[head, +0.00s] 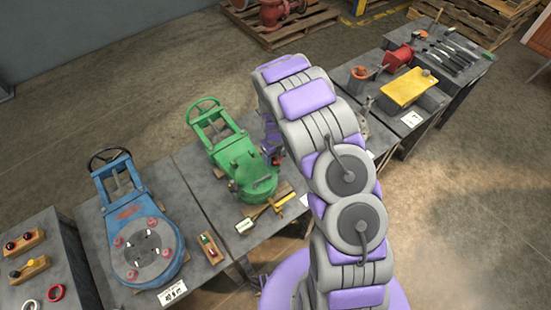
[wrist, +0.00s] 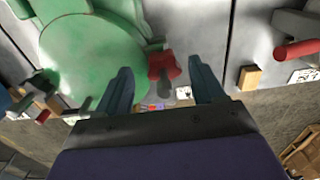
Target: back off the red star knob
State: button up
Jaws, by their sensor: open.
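The red star knob (wrist: 163,64) shows in the wrist view beside the large round green body, with a grey stem below it. My gripper (wrist: 160,72) is open, with one bluish finger to the left of the knob and one to its right. No clear contact shows between fingers and knob. In the head view the green valve (head: 250,165) stands on the middle table. My gripper end (head: 271,140) is at its right side, partly hidden by my arm, and the knob cannot be made out clearly there.
A blue valve (head: 145,245) with red knobs stands on the table to the left. A yellow block (head: 408,88) and several dark tools (head: 455,55) lie on the right tables. A red handle (wrist: 297,50) shows right of my gripper. Pallets (head: 280,22) stand behind on open floor.

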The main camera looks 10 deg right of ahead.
jog(key=shift+d+f, duration=0.15)
jog(key=shift+f, duration=0.45)
jog(key=shift+d, duration=0.2)
jog(key=shift+c, duration=0.5)
jog(key=shift+a, duration=0.2)
jog(key=c, duration=1)
jog(key=shift+o, duration=0.2)
